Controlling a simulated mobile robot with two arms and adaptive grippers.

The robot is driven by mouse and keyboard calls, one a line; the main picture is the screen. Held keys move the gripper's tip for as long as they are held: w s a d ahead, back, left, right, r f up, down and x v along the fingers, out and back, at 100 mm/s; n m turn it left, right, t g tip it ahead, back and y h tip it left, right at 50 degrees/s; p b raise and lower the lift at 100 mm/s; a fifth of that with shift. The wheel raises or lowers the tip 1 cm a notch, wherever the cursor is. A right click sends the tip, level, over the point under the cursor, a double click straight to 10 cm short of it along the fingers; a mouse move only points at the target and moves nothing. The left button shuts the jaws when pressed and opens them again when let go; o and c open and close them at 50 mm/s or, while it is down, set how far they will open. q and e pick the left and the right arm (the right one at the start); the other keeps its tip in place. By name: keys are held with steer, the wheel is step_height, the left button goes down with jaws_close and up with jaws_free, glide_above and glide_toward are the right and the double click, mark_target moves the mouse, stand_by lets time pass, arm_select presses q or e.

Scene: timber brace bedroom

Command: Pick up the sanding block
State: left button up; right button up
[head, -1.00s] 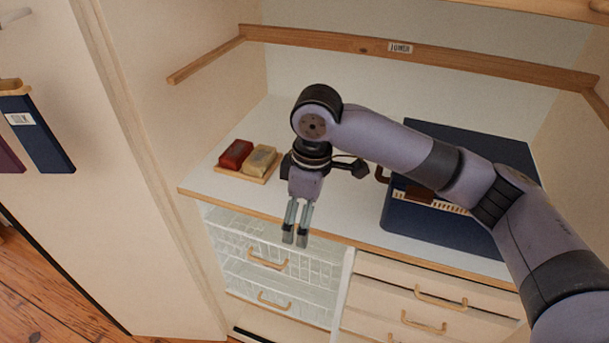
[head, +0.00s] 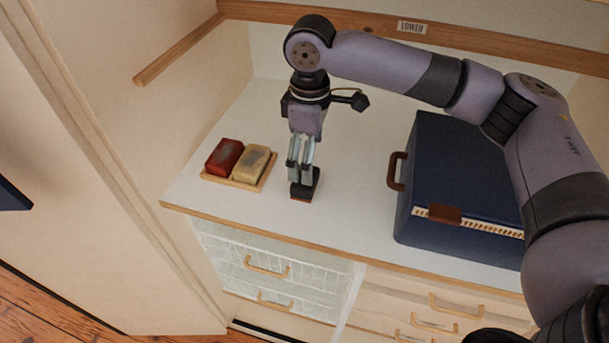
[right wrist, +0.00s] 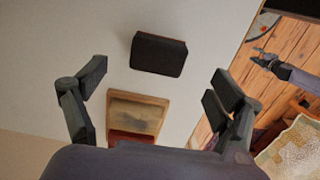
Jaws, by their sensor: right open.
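The sanding block, a dark block with a thin reddish lower edge, lies on the white counter (head: 240,222). In the head view the block (head: 304,190) shows just below my right gripper's fingers and is partly hidden by them. In the right wrist view the block (right wrist: 158,54) is black, set between the fingers' lines but beyond the tips, apart from them. My right gripper (head: 301,160) is open and empty, pointing down above the counter; its spread fingers show in the right wrist view (right wrist: 155,88). My left gripper (right wrist: 262,57) is small at that view's right edge, over the floor.
A wooden tray (head: 217,180) holding a red block (head: 225,156) and a yellowish block (head: 251,163) sits left of my right gripper. A dark blue case (head: 455,170) with a brown handle stands to the right. A wooden rail (head: 350,22) runs above.

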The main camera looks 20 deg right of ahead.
mark_target(298, 191)
steer(key=shift+f, duration=0.95)
steer(key=shift+w+f, duration=0.15)
steer(key=shift+f, duration=0.15)
steer(key=f, duration=0.1)
steer(key=f+p, duration=0.1)
steer(key=f, duration=0.1)
steer(key=f+p, duration=0.1)
steer(key=shift+w+a+f, duration=0.1)
steer(key=shift+a+f, duration=0.05)
steer(key=shift+a, duration=0.15)
steer(key=shift+f, duration=0.35)
steer(key=shift+c, duration=1.1)
arm_select(q)
steer(key=shift+w+r, duration=0.1)
steer(key=shift+r, duration=1.15)
arm_select(e)
steer(key=c, duration=1.1)
